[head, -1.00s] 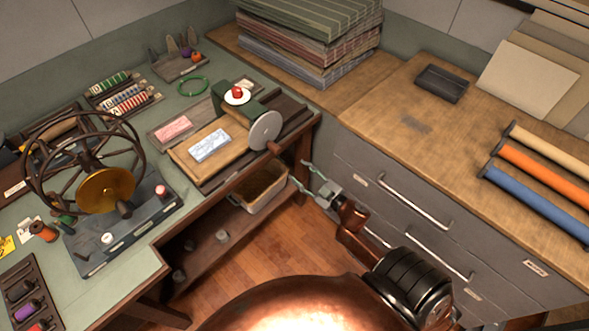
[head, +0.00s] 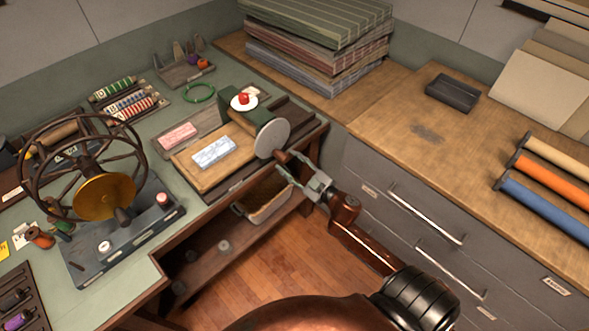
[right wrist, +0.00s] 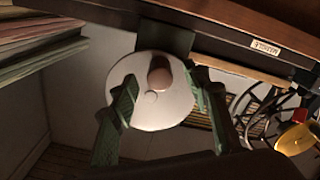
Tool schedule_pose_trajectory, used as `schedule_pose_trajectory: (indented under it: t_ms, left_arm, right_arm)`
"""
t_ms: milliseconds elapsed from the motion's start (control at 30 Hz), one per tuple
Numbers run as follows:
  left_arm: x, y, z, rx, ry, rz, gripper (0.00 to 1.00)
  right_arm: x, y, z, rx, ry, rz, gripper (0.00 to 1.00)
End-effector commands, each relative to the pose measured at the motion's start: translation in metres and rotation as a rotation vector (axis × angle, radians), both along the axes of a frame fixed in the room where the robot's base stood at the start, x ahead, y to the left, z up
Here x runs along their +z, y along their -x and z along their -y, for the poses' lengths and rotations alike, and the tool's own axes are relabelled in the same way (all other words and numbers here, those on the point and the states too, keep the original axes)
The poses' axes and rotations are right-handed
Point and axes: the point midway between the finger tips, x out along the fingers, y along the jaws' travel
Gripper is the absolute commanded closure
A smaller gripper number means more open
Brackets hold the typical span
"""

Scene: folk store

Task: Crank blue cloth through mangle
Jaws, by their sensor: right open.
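The mangle (head: 243,118) has a green body and stands at the bench's right edge. A grey crank disc (head: 272,139) with a brown handle (head: 281,156) faces the front right. The light blue patterned cloth (head: 213,151) lies flat on the wooden board before the mangle. My right gripper (head: 287,163) is open at the crank handle. In the right wrist view its green fingers (right wrist: 163,88) straddle the handle knob (right wrist: 159,72), with space on both sides; contact cannot be told. My left gripper is not in view.
A pink cloth (head: 178,136) lies beside the blue one. A large spoked wheel (head: 85,170) stands on the left of the bench. Grey drawers with bar handles (head: 425,210) flank my right arm. Stacked striped fabrics (head: 315,50) fill the back corner.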

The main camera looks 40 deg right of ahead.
Motion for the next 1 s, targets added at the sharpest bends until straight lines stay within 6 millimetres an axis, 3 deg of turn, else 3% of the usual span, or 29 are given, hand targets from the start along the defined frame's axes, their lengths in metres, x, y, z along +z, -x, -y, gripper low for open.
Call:
schedule_pose_trajectory:
  t_ms: [267, 767, 1000]
  left_arm:
    - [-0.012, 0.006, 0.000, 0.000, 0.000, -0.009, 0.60]
    - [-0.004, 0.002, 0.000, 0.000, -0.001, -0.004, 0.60]
    - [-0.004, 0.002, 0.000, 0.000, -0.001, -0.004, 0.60]
  right_arm:
    - [-0.002, -0.033, -0.003, 0.000, 0.001, 0.000, 0.56]
    - [0.001, -0.033, -0.003, 0.000, 0.000, 0.000, 0.56]
    - [0.000, -0.033, -0.002, 0.000, 0.000, 0.000, 0.72]
